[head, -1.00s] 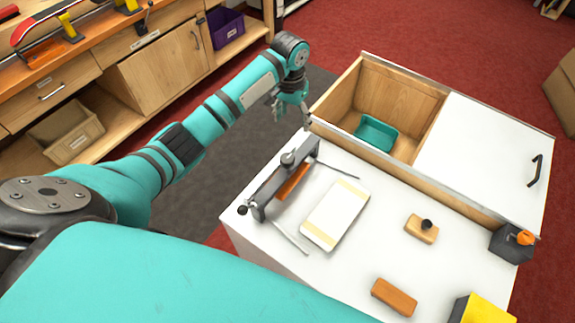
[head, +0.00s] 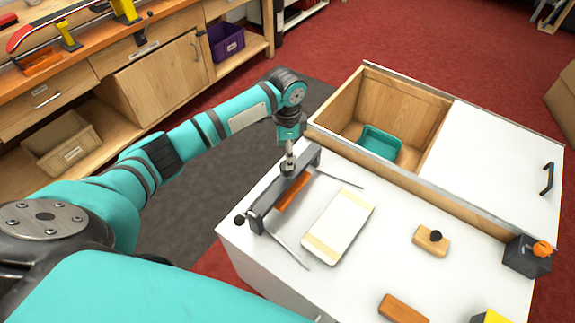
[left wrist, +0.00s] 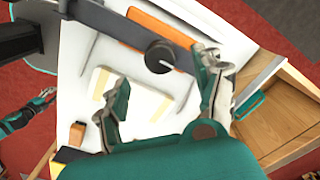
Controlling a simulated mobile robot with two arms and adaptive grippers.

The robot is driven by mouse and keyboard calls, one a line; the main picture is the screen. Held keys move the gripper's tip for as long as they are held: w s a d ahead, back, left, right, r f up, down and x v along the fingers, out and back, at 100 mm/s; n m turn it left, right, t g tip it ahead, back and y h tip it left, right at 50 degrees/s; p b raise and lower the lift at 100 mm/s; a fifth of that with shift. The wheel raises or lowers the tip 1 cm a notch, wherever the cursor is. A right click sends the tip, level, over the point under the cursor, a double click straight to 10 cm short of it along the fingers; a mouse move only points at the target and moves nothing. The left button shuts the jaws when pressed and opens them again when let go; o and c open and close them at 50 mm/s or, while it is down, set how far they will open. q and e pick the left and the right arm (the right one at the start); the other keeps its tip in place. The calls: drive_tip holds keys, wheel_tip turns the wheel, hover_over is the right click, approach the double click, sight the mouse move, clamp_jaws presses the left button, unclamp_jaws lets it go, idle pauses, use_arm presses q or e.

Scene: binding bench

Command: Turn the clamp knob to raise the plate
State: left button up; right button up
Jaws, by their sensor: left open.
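The clamp (head: 270,204) is a dark grey bar frame at the left edge of the white bench top. Its round dark knob (left wrist: 160,57) sits on top of the bar. An orange plate (head: 294,192) lies under the bar. My left gripper (head: 289,155) is above the knob and partly covers it in the head view. In the left wrist view its open fingers (left wrist: 160,76) stand apart on either side of the knob, with gaps showing. My right gripper (left wrist: 46,97) appears small at the left of the left wrist view, away from the clamp; its jaw state is unclear.
A cream-edged white pad (head: 339,224) lies beside the clamp. A wooden block with a black knob (head: 431,240), an orange-brown block (head: 403,308) and a dark box (head: 526,256) stand farther right. Behind is an open wooden compartment with a teal tray (head: 380,143).

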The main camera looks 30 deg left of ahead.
use_arm(q)
wheel_tip(320, 180, down, 7)
drive_tip(key=shift+f, duration=0.1)
idle(0.3)
drive_tip(key=c, duration=1.2)
drive_tip(key=shift+r+n+p, duration=0.3)
drive_tip(key=shift+n+p, duration=0.4)
drive_tip(key=shift+p, duration=0.4)
drive_tip(key=n+p, duration=0.3)
drive_tip(key=shift+s+d+p, duration=0.1)
drive_tip(key=shift+p, duration=0.2)
drive_tip(key=n+p, duration=0.3)
drive_tip(key=n, duration=0.1)
drive_tip(key=shift+s+f+n, duration=0.1)
drive_tip(key=shift+n, duration=0.2)
drive_tip(key=shift+o, duration=0.2)
drive_tip(key=shift+s+f+n+p, duration=0.1)
drive_tip(key=shift+f+n+p, duration=0.15)
drive_tip(key=shift+n+p, duration=0.75)
drive_tip(key=shift+n+b, duration=0.3)
drive_tip(key=shift+n, duration=0.1)
drive_tip(key=shift+c, duration=0.2)
